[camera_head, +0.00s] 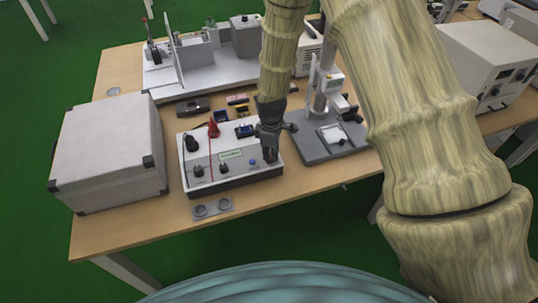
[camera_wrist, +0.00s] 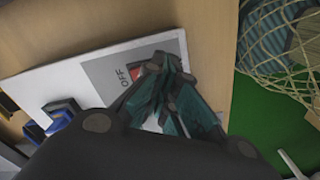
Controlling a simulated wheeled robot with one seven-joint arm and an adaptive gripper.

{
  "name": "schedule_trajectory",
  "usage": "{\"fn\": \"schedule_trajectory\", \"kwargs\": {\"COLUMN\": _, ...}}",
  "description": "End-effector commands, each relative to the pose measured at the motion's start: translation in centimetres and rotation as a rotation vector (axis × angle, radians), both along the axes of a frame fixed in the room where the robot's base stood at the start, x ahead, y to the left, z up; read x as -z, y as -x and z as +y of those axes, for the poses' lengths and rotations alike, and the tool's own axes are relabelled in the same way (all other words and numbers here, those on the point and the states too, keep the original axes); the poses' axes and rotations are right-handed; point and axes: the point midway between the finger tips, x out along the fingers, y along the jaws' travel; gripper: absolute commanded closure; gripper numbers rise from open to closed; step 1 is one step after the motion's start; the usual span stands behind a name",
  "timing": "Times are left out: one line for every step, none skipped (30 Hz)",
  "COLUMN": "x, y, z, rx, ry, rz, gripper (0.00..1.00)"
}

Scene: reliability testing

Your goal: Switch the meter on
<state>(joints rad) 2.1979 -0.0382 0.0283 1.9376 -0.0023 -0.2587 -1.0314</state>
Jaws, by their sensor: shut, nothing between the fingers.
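The meter (camera_head: 237,173) is a white-topped box with a dark base near the front of the wooden table, with dark knobs, a red part and a small green display on its top. My gripper (camera_head: 269,156) is over the right end of the meter, its fingers pointing down and shut with nothing between them. In the wrist view, the meter's white top (camera_wrist: 60,85) shows a grey switch plate (camera_wrist: 108,76) marked OFF. A bit of red switch (camera_wrist: 137,72) shows beside my fingertips (camera_wrist: 165,75). My fingers hide the rest of the switch, and I cannot tell whether they touch it.
A large grey case (camera_head: 110,150) stands left of the meter. A grey stand (camera_head: 320,140) is close on the right. A small grey plate with two round discs (camera_head: 212,208) lies in front. Lab equipment (camera_head: 205,60) fills the back of the table (camera_head: 150,232).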

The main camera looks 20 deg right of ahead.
Motion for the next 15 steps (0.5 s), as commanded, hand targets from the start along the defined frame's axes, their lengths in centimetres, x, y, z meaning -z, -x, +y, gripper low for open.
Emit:
{"fn": "schedule_trajectory", "kwargs": {"x": -0.1, "y": 0.1, "z": 0.0, "rx": 0.0, "ry": 0.0, "rz": 0.002, "gripper": 1.0}}
{"fn": "schedule_trajectory", "kwargs": {"x": -0.3, "y": 0.1, "z": 0.0, "rx": 0.0, "ry": 0.0, "rz": 0.002, "gripper": 1.0}}
{"fn": "schedule_trajectory", "kwargs": {"x": -0.5, "y": 0.1, "z": 0.0, "rx": 0.0, "ry": 0.0, "rz": 0.002, "gripper": 1.0}}
{"fn": "schedule_trajectory", "kwargs": {"x": -0.7, "y": 0.1, "z": 0.0, "rx": 0.0, "ry": 0.0, "rz": 0.002, "gripper": 1.0}}
{"fn": "schedule_trajectory", "kwargs": {"x": -0.9, "y": 0.1, "z": 0.0, "rx": 0.0, "ry": -0.001, "rz": 0.002, "gripper": 1.0}}
{"fn": "schedule_trajectory", "kwargs": {"x": -1.1, "y": 0.1, "z": 0.0, "rx": 0.0, "ry": 0.0, "rz": 0.001, "gripper": 1.0}}
{"fn": "schedule_trajectory", "kwargs": {"x": -1.3, "y": 0.1, "z": 0.0, "rx": 0.0, "ry": 0.0, "rz": 0.001, "gripper": 1.0}}
{"fn": "schedule_trajectory", "kwargs": {"x": -1.5, "y": 0.1, "z": 0.0, "rx": 0.0, "ry": 0.0, "rz": 0.001, "gripper": 1.0}}
{"fn": "schedule_trajectory", "kwargs": {"x": -1.8, "y": 0.1, "z": 0.0, "rx": 0.0, "ry": 0.0, "rz": 0.001, "gripper": 1.0}}
{"fn": "schedule_trajectory", "kwargs": {"x": -2.0, "y": 0.1, "z": 0.0, "rx": 0.0, "ry": 0.0, "rz": 0.001, "gripper": 1.0}}
{"fn": "schedule_trajectory", "kwargs": {"x": -2.1, "y": 0.1, "z": 0.0, "rx": 0.0, "ry": 0.0, "rz": 0.001, "gripper": 1.0}}
{"fn": "schedule_trajectory", "kwargs": {"x": -2.4, "y": 0.1, "z": 0.0, "rx": 0.0, "ry": 0.0, "rz": 0.001, "gripper": 1.0}}
{"fn": "schedule_trajectory", "kwargs": {"x": -2.6, "y": 0.1, "z": 0.0, "rx": 0.0, "ry": 0.0, "rz": 0.001, "gripper": 1.0}}
{"fn": "schedule_trajectory", "kwargs": {"x": -2.7, "y": 0.0, "z": 0.0, "rx": -0.001, "ry": 0.0, "rz": 0.001, "gripper": 1.0}}
{"fn": "schedule_trajectory", "kwargs": {"x": -3.0, "y": 0.0, "z": 0.0, "rx": -0.001, "ry": 0.0, "rz": 0.001, "gripper": 1.0}}
